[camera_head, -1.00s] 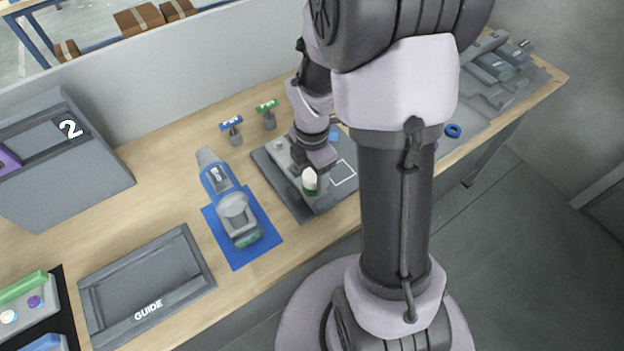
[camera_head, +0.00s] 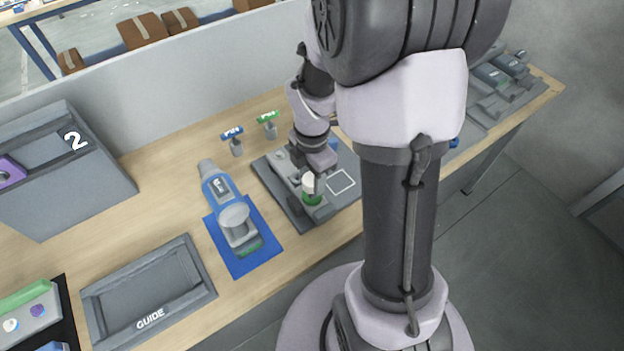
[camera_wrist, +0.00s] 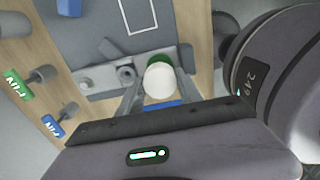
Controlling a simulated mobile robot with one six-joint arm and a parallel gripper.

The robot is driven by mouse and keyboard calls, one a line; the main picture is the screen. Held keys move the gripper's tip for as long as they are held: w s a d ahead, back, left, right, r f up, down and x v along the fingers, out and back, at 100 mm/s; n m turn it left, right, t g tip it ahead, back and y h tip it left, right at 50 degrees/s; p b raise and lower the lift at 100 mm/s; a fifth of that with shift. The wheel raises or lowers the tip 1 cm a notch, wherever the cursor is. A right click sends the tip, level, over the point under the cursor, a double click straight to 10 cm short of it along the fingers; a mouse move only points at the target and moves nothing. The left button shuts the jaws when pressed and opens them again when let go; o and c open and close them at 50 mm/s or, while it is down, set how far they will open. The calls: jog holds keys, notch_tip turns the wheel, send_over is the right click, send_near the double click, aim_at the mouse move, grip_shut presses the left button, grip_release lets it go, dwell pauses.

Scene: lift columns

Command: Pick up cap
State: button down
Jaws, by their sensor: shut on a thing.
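The cap is a small round piece with a white top and a green lower part. In the head view the cap (camera_head: 311,189) is over the front of a grey fixture plate (camera_head: 284,207). My gripper (camera_head: 318,177) reaches down from above and is shut on it. In the wrist view the cap (camera_wrist: 160,80) sits between the two fingers of my gripper (camera_wrist: 158,92). The wrist view also shows the grey plate (camera_wrist: 90,40) behind the cap. I cannot tell how far the cap is above the plate.
A blue and grey tool (camera_head: 219,190) lies on a blue mat (camera_head: 262,255) left of the plate. Small blue (camera_head: 233,134) and green (camera_head: 267,117) labelled posts stand behind. A GUIDE tray (camera_head: 195,293) and a bin marked 2 (camera_head: 70,190) are further left.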

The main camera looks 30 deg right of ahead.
jog(key=s+d+r+b, duration=0.1)
jog(key=s, duration=0.7)
jog(key=s+d+r+b, duration=0.2)
jog(key=s, duration=0.5)
jog(key=shift+s+d+b, duration=0.15)
jog(key=shift+s+b, duration=0.15)
jog(key=shift+s, duration=0.05)
jog(key=shift+r+p, duration=0.35)
jog(key=shift+r, duration=0.05)
notch_tip(320, 180, up, 5)
jog(key=p, duration=0.5)
jog(key=shift+f, duration=0.1)
